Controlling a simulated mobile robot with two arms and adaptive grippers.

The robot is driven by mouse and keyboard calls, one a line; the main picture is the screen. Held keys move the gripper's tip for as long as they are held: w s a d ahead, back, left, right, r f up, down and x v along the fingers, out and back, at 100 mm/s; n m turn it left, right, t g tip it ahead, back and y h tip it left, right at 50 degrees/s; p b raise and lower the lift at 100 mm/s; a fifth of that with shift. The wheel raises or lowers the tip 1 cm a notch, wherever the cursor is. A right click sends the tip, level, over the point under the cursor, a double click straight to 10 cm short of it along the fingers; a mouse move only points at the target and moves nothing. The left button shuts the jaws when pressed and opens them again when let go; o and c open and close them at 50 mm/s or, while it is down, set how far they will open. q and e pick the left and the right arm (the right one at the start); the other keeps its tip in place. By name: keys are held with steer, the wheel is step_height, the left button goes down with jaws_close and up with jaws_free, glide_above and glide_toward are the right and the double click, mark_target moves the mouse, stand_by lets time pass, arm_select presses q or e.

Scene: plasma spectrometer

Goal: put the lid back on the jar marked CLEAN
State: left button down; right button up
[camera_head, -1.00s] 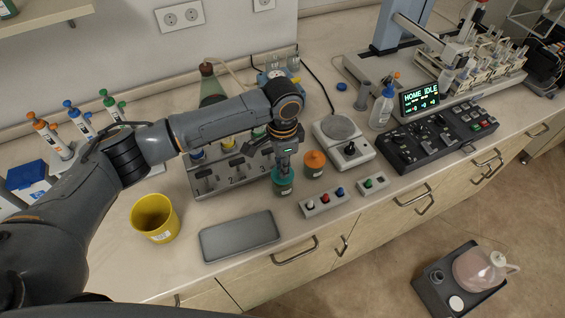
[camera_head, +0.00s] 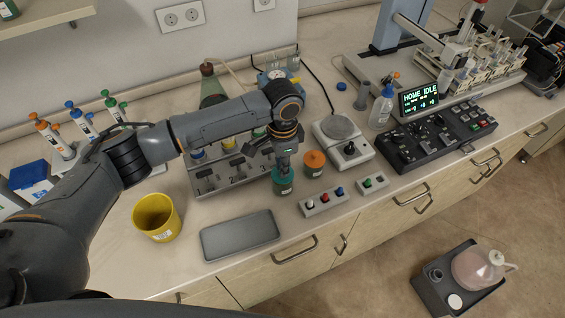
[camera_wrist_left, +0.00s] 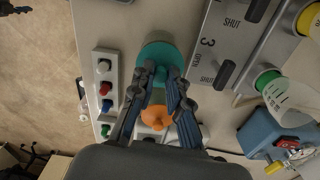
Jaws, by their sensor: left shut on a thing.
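A jar (camera_head: 283,189) with a teal lid (camera_wrist_left: 158,52) stands on the bench in front of the valve panel. Its label is too small to read. My left gripper (camera_head: 283,169) points down over this jar and is shut on the teal lid. In the left wrist view its fingers (camera_wrist_left: 160,78) meet at the lid. The lid appears at the jar's mouth; I cannot tell whether it is fully seated. A second jar with an orange lid (camera_head: 314,158) stands just to the right. My right gripper is not in view.
The numbered valve panel (camera_head: 207,181) is close behind the jar. A grey tray (camera_head: 240,236) and a yellow cup (camera_head: 157,217) are to the left.

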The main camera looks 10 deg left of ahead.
arm_select(q)
steer(key=shift+f+p, duration=0.15)
steer(key=shift+p, duration=0.25)
stand_by(1.0)
steer(key=shift+p, duration=0.5)
stand_by(0.5)
steer(key=c, duration=0.7)
jaws_free()
steer(key=shift+c, duration=0.2)
step_height(320, 180, up, 5)
steer(key=p, duration=0.5)
steer(key=shift+p, duration=0.3)
steer(key=shift+r, duration=0.95)
